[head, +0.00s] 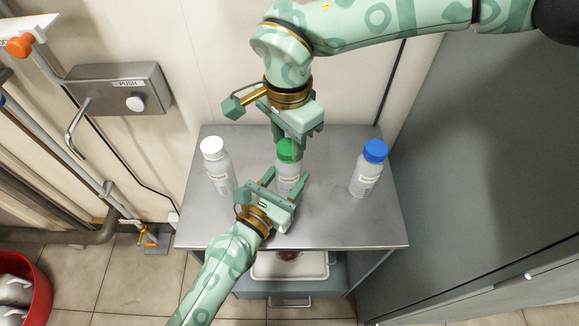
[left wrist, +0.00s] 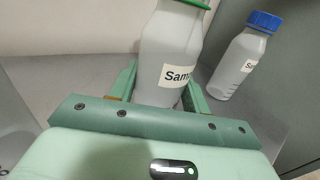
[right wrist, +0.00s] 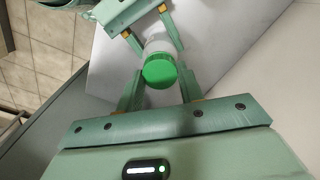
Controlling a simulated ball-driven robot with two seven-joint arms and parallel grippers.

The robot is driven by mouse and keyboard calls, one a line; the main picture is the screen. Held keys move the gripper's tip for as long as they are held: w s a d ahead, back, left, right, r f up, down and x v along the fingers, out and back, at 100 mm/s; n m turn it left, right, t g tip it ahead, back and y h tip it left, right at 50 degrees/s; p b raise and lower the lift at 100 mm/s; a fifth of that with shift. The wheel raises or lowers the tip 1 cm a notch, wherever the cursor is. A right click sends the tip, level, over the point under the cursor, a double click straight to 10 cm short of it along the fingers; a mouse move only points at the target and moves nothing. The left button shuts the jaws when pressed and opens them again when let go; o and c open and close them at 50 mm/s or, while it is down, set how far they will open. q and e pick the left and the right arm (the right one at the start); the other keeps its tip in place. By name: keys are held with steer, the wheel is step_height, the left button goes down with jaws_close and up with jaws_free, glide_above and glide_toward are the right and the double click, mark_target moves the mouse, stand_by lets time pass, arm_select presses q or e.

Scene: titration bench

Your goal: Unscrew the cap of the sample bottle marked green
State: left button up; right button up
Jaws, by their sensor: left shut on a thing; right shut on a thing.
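The sample bottle with the green cap (head: 286,172) stands upright in the middle of the steel table. Its white body and "Sam..." label fill the left wrist view (left wrist: 172,50). My left gripper (head: 284,181) is shut on the bottle's body from the near side. My right gripper (head: 290,152) comes down from above and is shut on the green cap (head: 285,147). In the right wrist view the cap (right wrist: 160,70) sits between the fingertips. The cap is on the bottle's neck; whether its thread is loose cannot be told.
A white-capped bottle (head: 216,165) stands to the left and a blue-capped bottle (head: 368,168) to the right on the steel table (head: 340,225). A grey cabinet (head: 480,170) rises at the right. A wall box (head: 120,90) with a lever is at the left.

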steer(key=o, duration=0.9)
steer(key=m, duration=0.3)
steer(key=shift+m, duration=0.3)
arm_select(q)
steer(key=shift+a, duration=0.1)
arm_select(e)
steer(key=m, duration=0.4)
steer(key=shift+f, duration=0.1)
steer(key=m, duration=0.4)
steer(key=shift+a, duration=0.1)
arm_select(q)
steer(key=shift+a, duration=0.1)
arm_select(e)
steer(key=m, duration=0.5)
steer(key=shift+m, duration=0.3)
